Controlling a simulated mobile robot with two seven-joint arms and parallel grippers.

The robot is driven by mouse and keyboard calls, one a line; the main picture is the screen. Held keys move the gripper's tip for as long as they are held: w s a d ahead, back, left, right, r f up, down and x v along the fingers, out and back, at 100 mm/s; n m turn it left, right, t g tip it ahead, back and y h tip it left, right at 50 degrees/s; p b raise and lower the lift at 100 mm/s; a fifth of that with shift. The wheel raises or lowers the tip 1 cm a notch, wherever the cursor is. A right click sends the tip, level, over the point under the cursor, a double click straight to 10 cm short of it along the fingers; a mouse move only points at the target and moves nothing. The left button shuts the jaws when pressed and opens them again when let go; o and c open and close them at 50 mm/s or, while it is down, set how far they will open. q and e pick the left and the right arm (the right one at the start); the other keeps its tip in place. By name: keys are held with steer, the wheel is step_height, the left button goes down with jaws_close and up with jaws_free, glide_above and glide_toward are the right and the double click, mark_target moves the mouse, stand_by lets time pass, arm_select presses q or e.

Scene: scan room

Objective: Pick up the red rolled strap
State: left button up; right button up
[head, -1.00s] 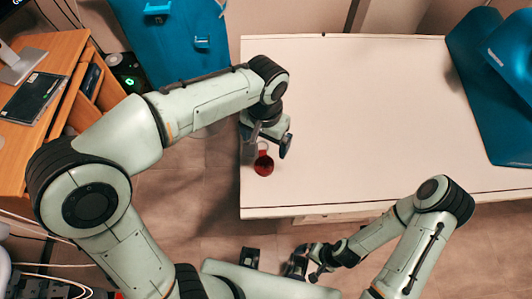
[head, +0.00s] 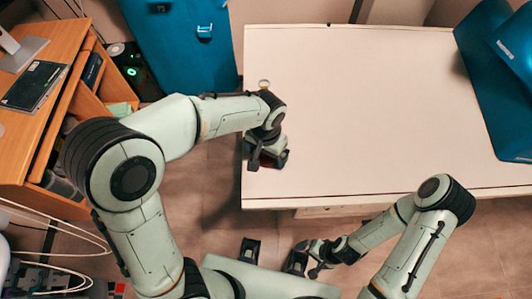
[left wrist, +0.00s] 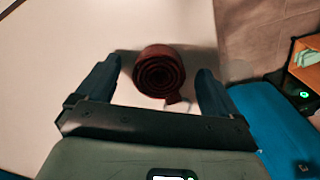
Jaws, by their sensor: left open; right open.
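The red rolled strap (left wrist: 159,72) stands on the white table near its edge, its spiral facing the left wrist camera and a short loose end at its lower right. My left gripper (left wrist: 158,66) is open, with one finger on each side of the strap and a visible gap to each. In the head view, my left gripper (head: 266,152) is over the table's left front part and hides most of the strap (head: 268,161). My right gripper (head: 308,260) is open and empty, in front of the table's front edge.
The white table (head: 370,110) is mostly bare. A small ring-shaped thing (head: 264,84) lies near its left edge. A wooden desk (head: 62,55) is at far left.

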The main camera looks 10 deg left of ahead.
arm_select(q)
steer(key=c, duration=1.1)
steer(key=shift+r, duration=0.1)
steer(key=shift+c, duration=0.2)
step_height(320, 180, up, 20)
steer(key=p, duration=0.3)
arm_select(e)
steer(key=w+r, duration=0.1)
steer(key=r, duration=0.1)
steer(key=w+r, duration=0.1)
steer(key=shift+r, duration=0.4)
